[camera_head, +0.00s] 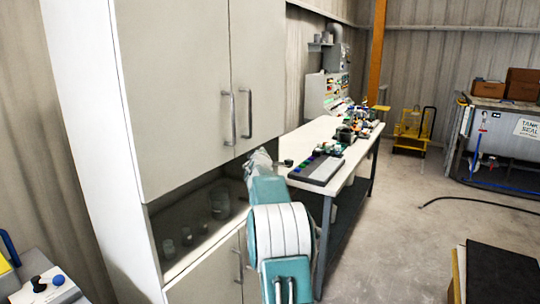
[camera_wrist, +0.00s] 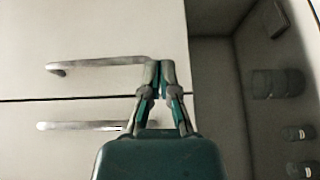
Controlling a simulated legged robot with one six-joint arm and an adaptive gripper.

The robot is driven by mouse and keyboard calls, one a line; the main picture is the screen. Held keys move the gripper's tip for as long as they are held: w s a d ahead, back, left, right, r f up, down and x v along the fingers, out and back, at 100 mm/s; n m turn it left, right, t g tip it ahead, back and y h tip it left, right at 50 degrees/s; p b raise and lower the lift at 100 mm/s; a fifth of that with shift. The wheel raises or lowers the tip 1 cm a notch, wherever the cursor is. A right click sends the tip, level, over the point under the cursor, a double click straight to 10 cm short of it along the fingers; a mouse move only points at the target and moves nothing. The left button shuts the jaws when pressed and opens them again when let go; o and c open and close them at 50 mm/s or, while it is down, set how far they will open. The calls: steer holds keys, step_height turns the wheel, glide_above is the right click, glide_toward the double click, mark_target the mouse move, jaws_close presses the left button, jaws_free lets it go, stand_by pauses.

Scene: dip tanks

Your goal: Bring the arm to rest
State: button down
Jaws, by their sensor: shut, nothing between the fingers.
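My gripper (camera_wrist: 160,72) shows in the wrist view with its two fingertips together and nothing between them. It is in front of the upper doors of a tall pale cabinet (camera_head: 185,80), near the ends of the two door handles (camera_wrist: 100,64). I cannot tell whether a fingertip touches a handle.
An open shelf niche (camera_head: 195,228) below the doors holds several dark jars (camera_wrist: 278,84). A long workbench (camera_head: 322,132) with a dark rack (camera_head: 316,168) and small parts stands right of the arm. A tank (camera_head: 505,135), a yellow cart (camera_head: 412,130) and a floor hose are farther right. Open floor lies between.

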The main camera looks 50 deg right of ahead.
steer(key=s, duration=0.3)
steer(key=shift+s+d, duration=0.15)
steer(key=shift+d, duration=0.25)
steer(key=shift+a, duration=0.1)
steer(key=s+a+r+m+g, duration=0.2)
steer(key=s+a+r+m, duration=0.2)
steer(key=a, duration=0.6)
steer(key=s+a+r+m+g, duration=0.1)
steer(key=s+a+r+m, duration=0.25)
steer(key=a, duration=0.65)
steer(key=s+a+f+g+y, duration=0.1)
steer(key=s+a+f+y, duration=0.3)
steer(key=s+a, duration=0.5)
steer(key=s+a+f+g+y, duration=0.1)
steer(key=s+a+f+y, duration=0.3)
steer(key=a, duration=0.9)
steer(key=s+a+f+g+y, duration=0.1)
steer(key=s+a+f+y, duration=0.4)
steer(key=s+a+f, duration=0.4)
steer(key=s+a+m, duration=0.1)
steer(key=s+a, duration=0.1)
steer(key=s, duration=0.2)
steer(key=shift+s+a, duration=0.3)
steer(key=shift+s, duration=0.1)
